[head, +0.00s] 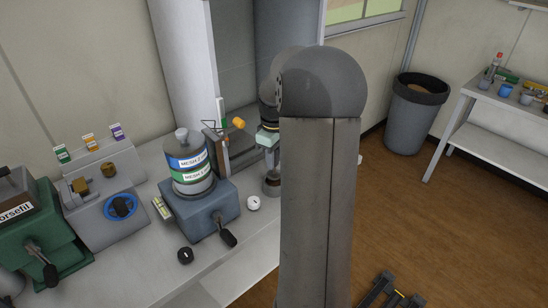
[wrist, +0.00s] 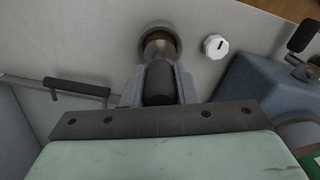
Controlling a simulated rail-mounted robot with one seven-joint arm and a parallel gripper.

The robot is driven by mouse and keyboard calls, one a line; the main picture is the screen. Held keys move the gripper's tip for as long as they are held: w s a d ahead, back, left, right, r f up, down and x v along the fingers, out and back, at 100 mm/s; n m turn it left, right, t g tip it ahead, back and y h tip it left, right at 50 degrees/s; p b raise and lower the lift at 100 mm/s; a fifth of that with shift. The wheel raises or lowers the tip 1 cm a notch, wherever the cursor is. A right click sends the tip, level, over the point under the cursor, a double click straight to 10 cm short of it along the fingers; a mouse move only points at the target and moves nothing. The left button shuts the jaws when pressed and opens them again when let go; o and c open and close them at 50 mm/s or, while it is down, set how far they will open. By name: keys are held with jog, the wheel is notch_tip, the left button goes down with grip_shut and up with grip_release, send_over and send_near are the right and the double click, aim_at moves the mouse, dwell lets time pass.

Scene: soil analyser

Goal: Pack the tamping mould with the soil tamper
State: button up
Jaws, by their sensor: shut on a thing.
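My gripper (wrist: 160,72) is shut on the dark cylindrical handle of the soil tamper (wrist: 159,86) in the wrist view. Past the fingers, the tamper's paler lower part lines up with a round dark-rimmed cup, which looks like the tamping mould (wrist: 174,39). The tamper hides most of the cup's inside, so I cannot tell how deep the tamper sits or see the soil. In the head view, my pale green gripper body (head: 268,138) is above the small dark mould (head: 271,188) on the bench, partly hidden by my arm.
A white knob (wrist: 215,46) sits close beside the mould. The blue-grey sieve shaker (head: 200,208), carrying stacked sieves (head: 189,168), stands to the left in the head view. A lever with a black grip (wrist: 78,88) is left in the wrist view. A bin (head: 415,120) stands on the floor.

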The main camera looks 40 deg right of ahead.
jog(key=shift+f, duration=0.1)
dwell(0.4)
jog(key=shift+f+b, duration=0.45)
jog(key=shift+f, duration=0.15)
jog(key=shift+f, duration=0.2)
jog(key=shift+f+b, duration=0.55)
jog(key=shift+f, duration=0.1)
jog(key=shift+r+p, duration=1.35)
jog(key=shift+r, duration=0.3)
jog(key=shift+f, duration=0.2)
jog(key=shift+f+b, duration=0.45)
jog(key=shift+f, duration=0.15)
jog(key=shift+f, duration=0.2)
